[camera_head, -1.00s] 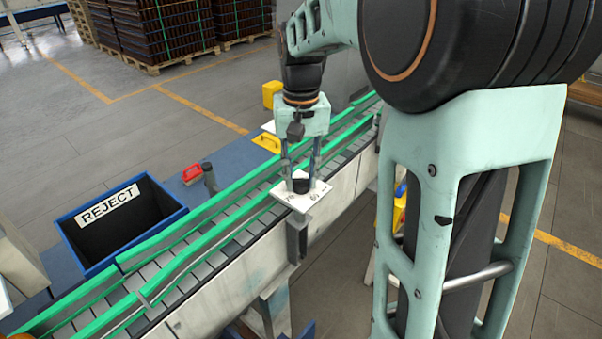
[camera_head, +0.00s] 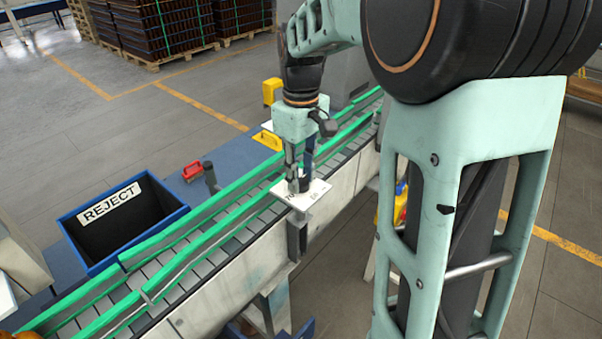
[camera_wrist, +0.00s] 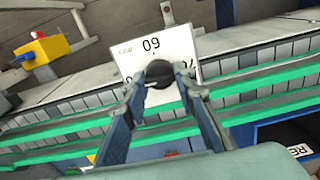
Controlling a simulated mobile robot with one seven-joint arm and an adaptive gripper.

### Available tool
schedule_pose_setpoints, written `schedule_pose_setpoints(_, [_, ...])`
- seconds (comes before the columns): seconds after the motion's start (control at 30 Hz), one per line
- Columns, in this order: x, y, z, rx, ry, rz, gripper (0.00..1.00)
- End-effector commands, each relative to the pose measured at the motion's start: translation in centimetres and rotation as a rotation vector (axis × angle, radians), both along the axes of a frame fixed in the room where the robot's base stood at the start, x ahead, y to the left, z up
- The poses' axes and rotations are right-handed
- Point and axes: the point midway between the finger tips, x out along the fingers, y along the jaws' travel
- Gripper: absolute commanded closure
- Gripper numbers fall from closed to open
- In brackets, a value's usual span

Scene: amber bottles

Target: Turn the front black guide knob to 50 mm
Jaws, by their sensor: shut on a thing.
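The front black guide knob (camera_wrist: 159,72) sits on a white dial plate (camera_wrist: 122,56) at the near side of the conveyor. In the head view the plate (camera_head: 287,197) is mounted on a grey post, and the knob is mostly hidden by the fingers. My gripper (camera_head: 300,186) points down over the plate, its fingers shut on the knob from both sides. In the wrist view the two fingertips (camera_wrist: 160,82) lie against the knob. I cannot read which number the knob points to.
The conveyor (camera_head: 175,245) with green guide rails runs diagonally past the plate. A blue REJECT bin (camera_head: 78,243), a red object (camera_head: 192,171) and a short dark post (camera_head: 210,178) stand on its far side. Yellow parts (camera_head: 271,92) sit behind the gripper.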

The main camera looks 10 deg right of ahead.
Motion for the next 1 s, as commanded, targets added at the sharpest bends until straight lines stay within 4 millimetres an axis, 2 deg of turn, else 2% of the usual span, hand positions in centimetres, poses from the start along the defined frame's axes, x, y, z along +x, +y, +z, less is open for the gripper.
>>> schedule_pose_setpoints(0.5, [0.03, -0.01, 0.04, 0.0, -0.001, 0.022, 0.99])
schedule_pose_setpoints(0.53, [0.04, 0.0, 0.04, 0.0, -0.001, 0.022, 0.73])
schedule_pose_setpoints(0.67, [0.03, -0.01, 0.03, 0.0, -0.001, 0.021, 0.59])
schedule_pose_setpoints(0.7, [0.03, -0.01, 0.03, 0.0, -0.001, 0.021, 0.56])
schedule_pose_setpoints(1.0, [0.03, -0.01, 0.2, 0.0, -0.001, 0.021, 0.56])
